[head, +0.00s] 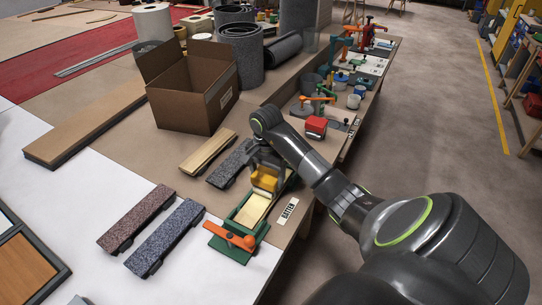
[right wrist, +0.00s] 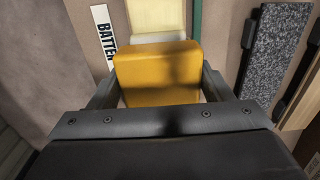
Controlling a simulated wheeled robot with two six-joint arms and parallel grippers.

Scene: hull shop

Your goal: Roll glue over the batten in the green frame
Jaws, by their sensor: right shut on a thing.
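The green frame (head: 233,246) lies near the table's right edge, with an orange clamp handle (head: 231,237) at its near end. The pale batten (head: 254,209) lies inside it; the batten (right wrist: 157,14) and a green frame side (right wrist: 196,18) show in the right wrist view. My right gripper (head: 265,178) is shut on the yellow glue roller (right wrist: 157,74), over the frame's far part. Its pale roller part (right wrist: 158,38) lies over the batten; I cannot tell whether they touch. The frame's far end is mostly hidden by my gripper. My left gripper is not in view.
A BATTEN label (head: 287,211) lies right of the frame. A dark grey speckled strip (head: 229,164) and a pale wood strip (head: 208,152) lie left of it. Two more speckled strips (head: 137,216) lie farther left. An open cardboard box (head: 190,95) stands behind. A red-topped item (head: 316,126) stands beyond my wrist.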

